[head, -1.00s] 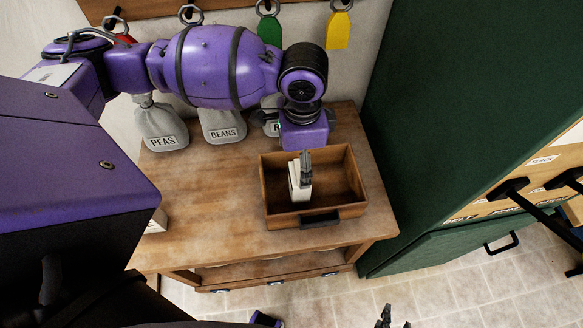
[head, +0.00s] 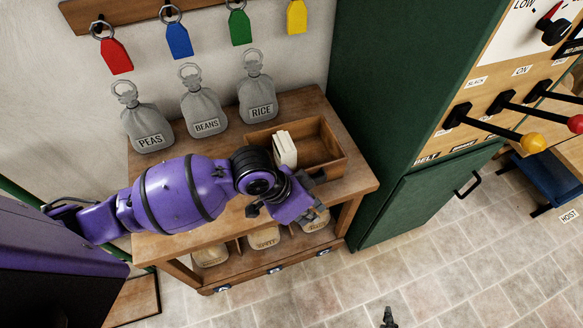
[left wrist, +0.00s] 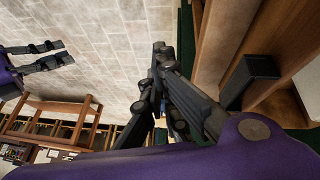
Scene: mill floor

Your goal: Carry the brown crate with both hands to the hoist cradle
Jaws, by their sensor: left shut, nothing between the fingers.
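The brown crate (head: 335,167), an open wooden box, sits on the wooden bench with a white block (head: 285,149) standing inside. My left gripper (head: 310,212) is in front of the crate's near side, at the bench's front edge, apart from the crate. In the left wrist view my left gripper's fingers (left wrist: 160,52) are shut and empty, with the crate's black handle (left wrist: 251,80) to their right. My right gripper shows only as a dark tip (head: 389,318) at the bottom; its spread fingers show in the left wrist view (left wrist: 42,56). A blue platform (head: 552,178), likely the hoist cradle, is at the right edge.
Grey sacks labelled PEAS (head: 148,128), BEANS (head: 206,113) and RICE (head: 259,101) stand behind on the bench (head: 215,155). A green cabinet (head: 390,100) with levers (head: 495,130) stands right of it. The tiled floor (head: 440,270) in front is clear.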

